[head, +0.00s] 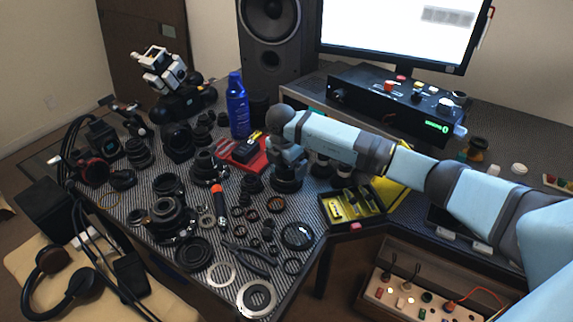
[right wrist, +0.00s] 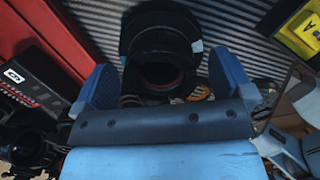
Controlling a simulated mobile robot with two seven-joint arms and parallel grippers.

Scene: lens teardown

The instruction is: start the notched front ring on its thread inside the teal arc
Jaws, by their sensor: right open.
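My right gripper (head: 287,168) is open just above a dark lens barrel (head: 286,184) on the ribbed mat. In the right wrist view its two blue fingers (right wrist: 166,76) stand apart on either side of the black barrel (right wrist: 160,42). The barrel has a dark open bore with a faint reddish ring inside and a small pale blue mark on its right rim. I cannot tell whether the fingers touch it. I cannot single out the notched front ring among the loose dark rings (head: 297,236). No teal arc shows clearly. My left gripper is not in view.
A red tray (head: 251,167) holding a dark box is close left of the barrel. A yellow-black compartment tray (head: 337,217) lies to the right. Pliers (head: 250,257), a screwdriver (head: 218,203) and several lens parts crowd the front left.

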